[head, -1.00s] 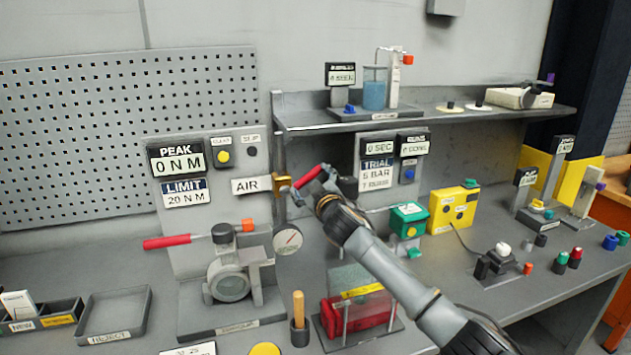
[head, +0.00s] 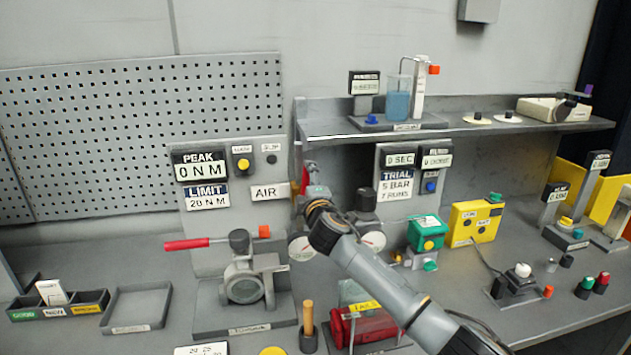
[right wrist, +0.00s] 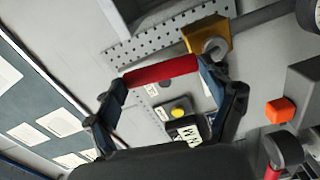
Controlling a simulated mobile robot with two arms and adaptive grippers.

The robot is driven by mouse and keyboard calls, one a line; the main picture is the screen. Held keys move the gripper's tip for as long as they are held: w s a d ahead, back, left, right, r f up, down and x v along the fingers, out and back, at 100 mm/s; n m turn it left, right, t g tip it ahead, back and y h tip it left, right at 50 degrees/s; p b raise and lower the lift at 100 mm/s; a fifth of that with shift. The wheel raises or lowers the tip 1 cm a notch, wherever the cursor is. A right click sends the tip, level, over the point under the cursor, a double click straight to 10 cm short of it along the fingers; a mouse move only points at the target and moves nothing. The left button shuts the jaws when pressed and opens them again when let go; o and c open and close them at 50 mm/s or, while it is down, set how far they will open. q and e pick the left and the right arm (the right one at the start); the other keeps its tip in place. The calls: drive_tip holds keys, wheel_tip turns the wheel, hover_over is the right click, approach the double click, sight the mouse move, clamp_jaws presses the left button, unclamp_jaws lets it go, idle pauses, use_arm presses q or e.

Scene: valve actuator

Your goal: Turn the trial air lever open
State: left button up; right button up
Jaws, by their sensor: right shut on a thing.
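The air lever's red handle (right wrist: 160,71) spans between the two fingers of my right gripper (right wrist: 165,95) in the right wrist view, beside its brass valve body (right wrist: 208,36). In the head view my right gripper (head: 312,192) is at the lever, just right of the AIR label (head: 270,191). A strip of the red handle (head: 309,175) shows there, close to upright. The gripper is shut on the handle and hides much of the valve. My left gripper is not in view.
A pressure gauge (head: 302,248) hangs below the valve. The torque fixture (head: 245,280) with its own red handle (head: 186,244) stands at left. The trial display panel (head: 396,184) and a green box (head: 426,233) are at right. The shelf (head: 455,128) overhangs behind.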

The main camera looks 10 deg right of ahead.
drive_tip(key=shift+w+a+r+n, duration=0.1)
drive_tip(key=shift+r+n, duration=0.5)
drive_tip(key=shift+r, duration=0.05)
drive_tip(key=o, duration=1.6)
drive_tip(key=shift+w+a+f, duration=0.15)
drive_tip(key=shift+w, duration=0.1)
drive_tip(key=shift+w+f, duration=0.3)
drive_tip(key=shift+f, duration=0.05)
drive_tip(key=shift+s, duration=0.6)
drive_tip(key=s, duration=1.1)
drive_tip(key=shift+w+f, duration=0.1)
